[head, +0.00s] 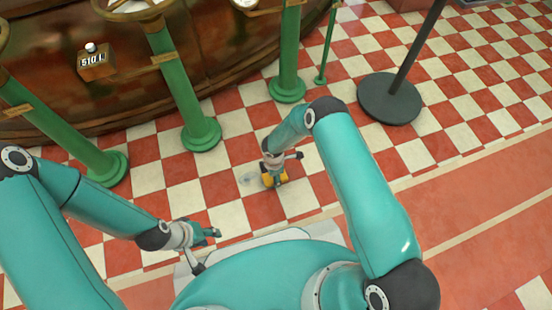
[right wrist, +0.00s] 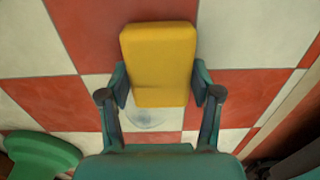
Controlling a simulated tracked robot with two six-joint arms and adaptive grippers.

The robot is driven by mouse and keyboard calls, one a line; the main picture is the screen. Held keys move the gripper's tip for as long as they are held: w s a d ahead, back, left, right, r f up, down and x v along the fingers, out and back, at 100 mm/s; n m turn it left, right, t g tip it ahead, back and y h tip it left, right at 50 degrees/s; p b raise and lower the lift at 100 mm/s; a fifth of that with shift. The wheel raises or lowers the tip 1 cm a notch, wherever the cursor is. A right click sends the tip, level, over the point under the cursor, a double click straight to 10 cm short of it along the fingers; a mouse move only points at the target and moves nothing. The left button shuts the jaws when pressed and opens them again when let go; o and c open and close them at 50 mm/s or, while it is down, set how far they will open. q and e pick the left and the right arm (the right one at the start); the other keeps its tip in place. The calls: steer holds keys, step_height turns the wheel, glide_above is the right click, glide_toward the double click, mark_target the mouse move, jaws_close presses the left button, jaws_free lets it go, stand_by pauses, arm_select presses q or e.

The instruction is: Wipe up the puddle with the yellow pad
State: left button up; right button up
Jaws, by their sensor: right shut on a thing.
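The yellow pad (head: 282,178) is held in my right gripper (head: 273,175), low over the checkered floor in the head view. In the right wrist view the pad (right wrist: 160,55) sits between the two fingers of the gripper (right wrist: 161,82), which press on its sides. The puddle (head: 248,179) is a faint, clear patch on the floor just left of the pad. It also shows in the right wrist view (right wrist: 152,118), partly hidden by the pad. I cannot tell whether the pad touches the floor. My left gripper (head: 213,233) is away from the puddle, at the lower left, holding nothing visible.
Green posts (head: 201,132) stand along the big copper kettle (head: 120,80) at the upper left. A black round stand base (head: 390,98) is at the upper right. A green foot (right wrist: 38,155) shows in the right wrist view. The floor around the puddle is clear.

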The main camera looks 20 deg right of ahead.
steer(key=shift+d, duration=0.5)
steer(key=shift+d+r, duration=0.2)
steer(key=shift+d, duration=0.05)
steer(key=shift+r+p, duration=0.5)
steer(key=shift+r, duration=0.35)
steer(key=shift+a+r+p, duration=0.1)
steer(key=shift+r+p, duration=1.6)
steer(key=shift+r, duration=1.25)
